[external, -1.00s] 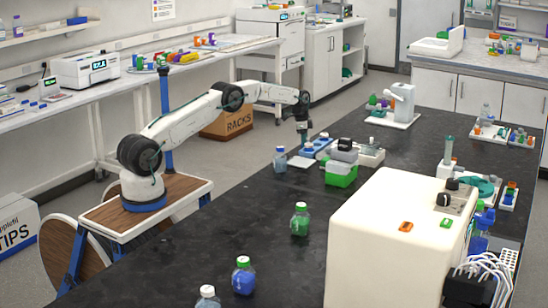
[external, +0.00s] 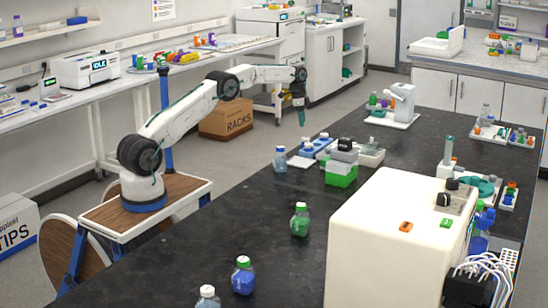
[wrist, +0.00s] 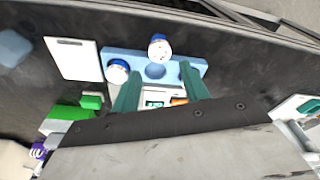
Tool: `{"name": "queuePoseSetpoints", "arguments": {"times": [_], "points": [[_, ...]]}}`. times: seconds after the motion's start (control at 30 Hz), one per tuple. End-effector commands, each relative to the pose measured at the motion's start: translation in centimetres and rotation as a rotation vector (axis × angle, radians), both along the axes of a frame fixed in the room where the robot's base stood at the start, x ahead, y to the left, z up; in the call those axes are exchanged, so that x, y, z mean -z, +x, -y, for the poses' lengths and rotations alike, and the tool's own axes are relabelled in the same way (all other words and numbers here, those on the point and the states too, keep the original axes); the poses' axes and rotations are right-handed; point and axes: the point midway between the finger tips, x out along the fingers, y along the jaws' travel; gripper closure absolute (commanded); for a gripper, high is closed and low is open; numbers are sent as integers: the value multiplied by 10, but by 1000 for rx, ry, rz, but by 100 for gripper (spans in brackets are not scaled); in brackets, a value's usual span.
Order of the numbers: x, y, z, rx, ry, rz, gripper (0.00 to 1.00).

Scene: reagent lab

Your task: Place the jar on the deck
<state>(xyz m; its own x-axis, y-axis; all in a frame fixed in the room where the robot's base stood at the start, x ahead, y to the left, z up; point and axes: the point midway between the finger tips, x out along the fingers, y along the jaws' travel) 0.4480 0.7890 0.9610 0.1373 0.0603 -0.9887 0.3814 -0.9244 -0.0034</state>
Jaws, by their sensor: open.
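My gripper (external: 300,117) hangs open and empty above the far-left edge of the dark bench. In the wrist view its two teal fingers (wrist: 161,90) reach down over a light blue holder (wrist: 194,71). Two jars with blue and white tops stand at the holder, a left jar (wrist: 117,72) and an upper jar (wrist: 159,48); an empty round recess lies between them. The holder also shows in the external view (external: 316,147). Neither jar is between the fingers. I cannot tell which part is the deck.
A white plate (wrist: 72,58) lies left of the holder. A clear blue-capped bottle (external: 280,160) stands nearby. A green box (external: 341,174) with grey items on top is to the right. A green bottle (external: 300,220) and a blue bottle (external: 243,276) stand nearer, with open bench around them.

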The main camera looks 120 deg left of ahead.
Motion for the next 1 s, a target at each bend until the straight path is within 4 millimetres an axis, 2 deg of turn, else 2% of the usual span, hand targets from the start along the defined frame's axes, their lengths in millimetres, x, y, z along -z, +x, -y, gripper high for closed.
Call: {"name": "queuePoseSetpoints", "arguments": {"times": [0.13,0.4,0.47,0.57,0.67,0.7,0.77,0.8,0.87,0.9,0.97,1.0], "points": [[-13,-2,1,0,1,0,55],[-15,-1,1,0,0,0,55],[-20,5,5,4,1,0,55],[-41,35,24,20,1,-1,55],[-79,88,67,46,-2,-4,55],[-97,110,91,58,-2,-5,55],[-122,143,132,74,-6,-7,55],[-138,162,161,86,-8,-9,55],[-160,187,207,103,-9,-11,55],[-174,201,238,115,-10,-12,55],[-192,218,287,133,-12,-15,55],[-203,226,321,145,-13,-17,55]]}}
